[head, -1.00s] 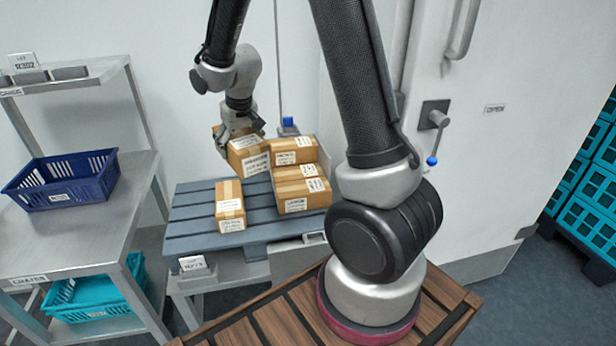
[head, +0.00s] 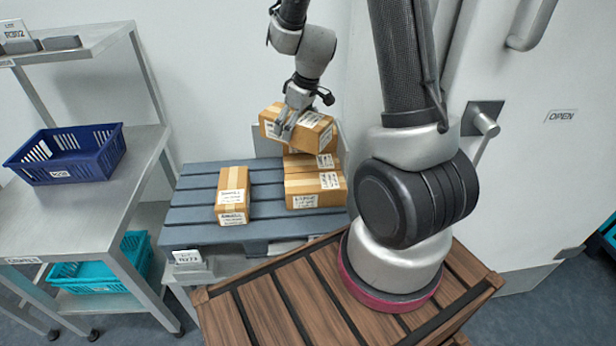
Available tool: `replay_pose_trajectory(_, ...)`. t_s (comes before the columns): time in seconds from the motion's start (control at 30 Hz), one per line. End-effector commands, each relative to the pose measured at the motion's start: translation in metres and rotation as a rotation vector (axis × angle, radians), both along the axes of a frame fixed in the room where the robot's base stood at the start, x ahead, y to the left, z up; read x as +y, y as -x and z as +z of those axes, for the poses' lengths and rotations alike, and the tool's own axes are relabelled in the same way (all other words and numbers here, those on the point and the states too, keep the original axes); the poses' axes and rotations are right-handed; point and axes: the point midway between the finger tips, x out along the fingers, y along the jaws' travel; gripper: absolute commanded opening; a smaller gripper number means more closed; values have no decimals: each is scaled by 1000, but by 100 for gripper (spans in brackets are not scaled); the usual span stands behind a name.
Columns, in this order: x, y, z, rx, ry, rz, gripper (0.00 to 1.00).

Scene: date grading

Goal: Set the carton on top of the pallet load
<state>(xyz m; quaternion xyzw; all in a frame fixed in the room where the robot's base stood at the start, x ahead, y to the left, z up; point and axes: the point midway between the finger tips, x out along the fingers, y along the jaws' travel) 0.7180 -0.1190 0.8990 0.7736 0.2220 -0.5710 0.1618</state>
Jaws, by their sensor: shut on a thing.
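My gripper (head: 293,108) is shut on a brown taped carton (head: 312,134) with white labels. It holds the carton from above, slightly tilted, over the stack of cartons (head: 313,188) at the right of the blue-grey pallet (head: 200,200). The held carton hides most of the stack's upper part, and I cannot tell whether it touches the stack. Another carton (head: 233,194) lies apart on the pallet, left of the stack.
A metal shelf unit (head: 95,185) at the left holds a dark blue basket (head: 70,160) and a teal basket (head: 105,270). A slatted wooden surface (head: 290,315) lies in front. A white door (head: 540,170) stands at the right.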

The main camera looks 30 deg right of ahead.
Motion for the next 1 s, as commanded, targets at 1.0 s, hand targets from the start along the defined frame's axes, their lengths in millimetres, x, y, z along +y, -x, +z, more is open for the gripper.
replay_pose_trajectory(1.0, -20, 32, -103, 2, 1, 616, 14)
